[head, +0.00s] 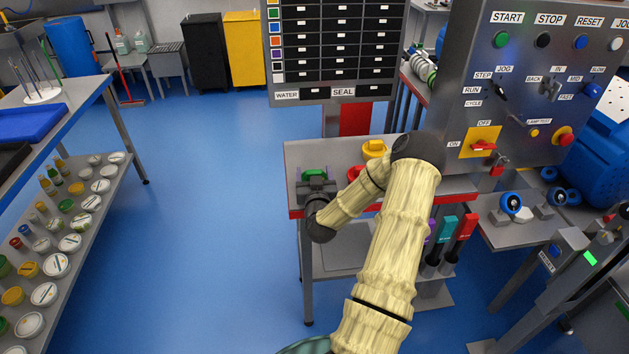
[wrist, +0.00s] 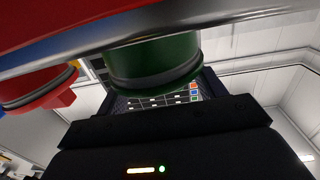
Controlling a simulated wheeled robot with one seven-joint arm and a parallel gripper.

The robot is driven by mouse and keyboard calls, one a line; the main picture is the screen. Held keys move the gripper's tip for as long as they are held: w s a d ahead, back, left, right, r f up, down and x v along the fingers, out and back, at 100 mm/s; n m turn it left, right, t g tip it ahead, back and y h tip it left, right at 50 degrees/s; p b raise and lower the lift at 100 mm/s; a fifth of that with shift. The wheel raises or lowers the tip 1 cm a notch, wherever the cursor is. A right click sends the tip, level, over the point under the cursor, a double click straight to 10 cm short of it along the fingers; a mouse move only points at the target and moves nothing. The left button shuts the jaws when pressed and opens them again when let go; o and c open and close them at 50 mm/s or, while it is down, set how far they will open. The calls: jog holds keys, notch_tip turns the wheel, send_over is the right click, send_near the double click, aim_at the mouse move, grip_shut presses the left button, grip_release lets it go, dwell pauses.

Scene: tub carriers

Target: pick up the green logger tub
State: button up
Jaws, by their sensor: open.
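The green logger tub (head: 314,174) stands near the left front corner of the small grey table with a red front edge (head: 408,188). My gripper (head: 315,183) is right in front of the tub at that corner and covers part of it. In the wrist view the green tub (wrist: 153,66) shows large, just beyond the black gripper body, partly hidden by a grey metal edge. My gripper is open; its fingertips are not clear, and I cannot tell whether the tub is between them.
A red tub (wrist: 38,90) is beside the green one; a yellow tub (head: 374,150) stands further back. A control panel (head: 540,90) rises at the right. At the left, a shelf (head: 80,250) holds several tubs. The blue floor between is clear.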

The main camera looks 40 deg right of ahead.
aim_at(314, 171)
dwell(0.5)
jog(key=c, duration=1.2)
jog(key=shift+r, duration=0.1)
notch_tip(314, 171, up, 10)
jog(key=shift+f+b, duration=0.1)
jog(key=shift+b, duration=0.25)
